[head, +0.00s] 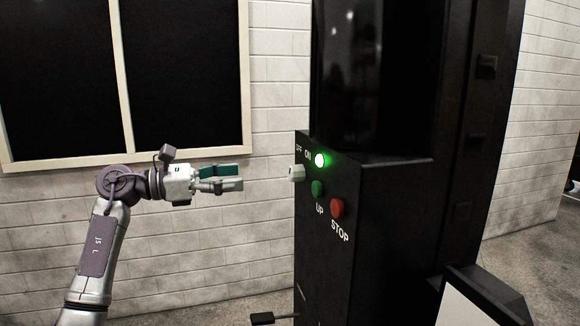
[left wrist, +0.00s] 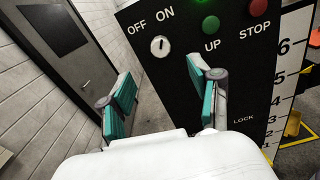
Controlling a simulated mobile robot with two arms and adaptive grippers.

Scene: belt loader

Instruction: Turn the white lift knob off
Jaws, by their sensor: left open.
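The white lift knob (head: 297,173) sticks out from the left edge of the black control panel (head: 325,235). In the left wrist view the knob (left wrist: 160,46) is a round white dial below the OFF and ON labels, with a dark mark near its middle. A green light (head: 321,160) glows beside it in the head view. My left gripper (head: 240,177) is open and empty, left of the knob and apart from it. In the left wrist view its teal-padded fingers (left wrist: 160,92) point toward the panel, with the knob beyond the gap between them. My right gripper is not in view.
A green UP button (head: 318,188) and a red STOP button (head: 337,208) sit close to the knob. A white brick wall (head: 270,100) with a dark window stands behind. A grey door (left wrist: 75,45) and a height scale (left wrist: 285,90) flank the panel in the wrist view.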

